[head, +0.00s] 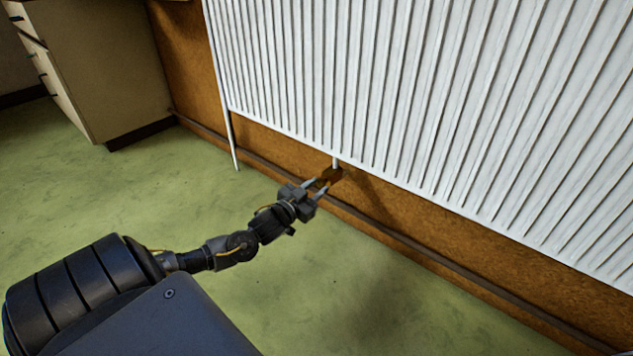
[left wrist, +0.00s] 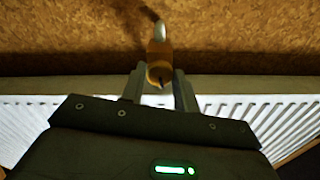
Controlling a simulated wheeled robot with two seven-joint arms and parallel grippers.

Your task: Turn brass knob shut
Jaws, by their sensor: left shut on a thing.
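The brass knob (head: 331,175) sits under the lower edge of the white radiator (head: 400,90), at the foot of a short white pipe. My left gripper (head: 320,184) reaches it from the lower left, with one finger on each side. In the left wrist view the brass knob (left wrist: 160,66) lies between the two fingertips (left wrist: 159,76), and the gripper is shut on it. A small dark mark shows on the knob's near face. How far the knob is turned I cannot tell. My right gripper is in neither view.
The brown wall (head: 400,205) lies close behind the knob, with a dark skirting strip (head: 420,247) along its foot. A white pipe (head: 230,140) runs down at the radiator's left end. A drawer cabinet (head: 100,70) stands at the upper left. The green floor (head: 150,200) is clear.

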